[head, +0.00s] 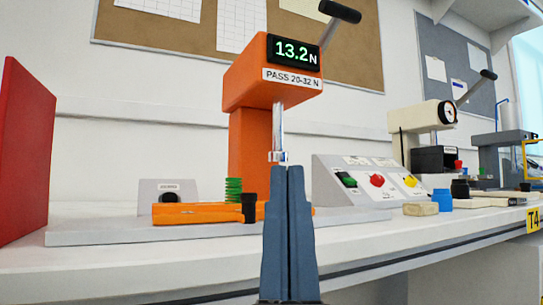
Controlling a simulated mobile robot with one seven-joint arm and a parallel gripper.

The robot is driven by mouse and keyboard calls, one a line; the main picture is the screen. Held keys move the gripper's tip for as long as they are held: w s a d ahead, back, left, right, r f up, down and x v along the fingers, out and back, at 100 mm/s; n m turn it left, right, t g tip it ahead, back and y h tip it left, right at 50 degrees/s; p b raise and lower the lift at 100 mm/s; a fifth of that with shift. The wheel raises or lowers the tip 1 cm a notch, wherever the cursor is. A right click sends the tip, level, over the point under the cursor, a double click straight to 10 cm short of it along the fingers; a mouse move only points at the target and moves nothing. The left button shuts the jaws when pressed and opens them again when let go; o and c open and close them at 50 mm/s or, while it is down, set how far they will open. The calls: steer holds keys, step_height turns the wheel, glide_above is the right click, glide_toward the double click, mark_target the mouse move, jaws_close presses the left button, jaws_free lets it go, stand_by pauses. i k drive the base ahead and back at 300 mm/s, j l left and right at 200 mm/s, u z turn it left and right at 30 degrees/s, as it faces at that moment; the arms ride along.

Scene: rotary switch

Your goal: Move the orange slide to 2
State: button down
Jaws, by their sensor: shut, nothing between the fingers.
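A long orange piece (188,213), which looks like the orange slide, lies low on a grey base plate (95,236) left of centre. A black upright part (249,207) stands at its right end, and a green spring (233,190) stands behind it. My gripper (286,168) is at the lower centre with its blue-grey fingers together, pointing up in the picture and empty. It covers the right part of the plate and the foot of the orange press. I cannot make out any position number, including 2.
The orange press (245,85) shows 13.2 N. A small grey box (168,193) with a black knob is at left, near a red panel (22,150). A button console (365,185), a tan block (419,209) and a blue cup (442,200) are at right.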

mark_target(238, 205)
steer(key=i+l+u, duration=0.1)
steer(key=l+u, duration=0.85)
steer(key=l, duration=0.25)
steer(key=l+u, duration=0.5)
steer(key=l, duration=0.25)
steer(key=k, duration=0.05)
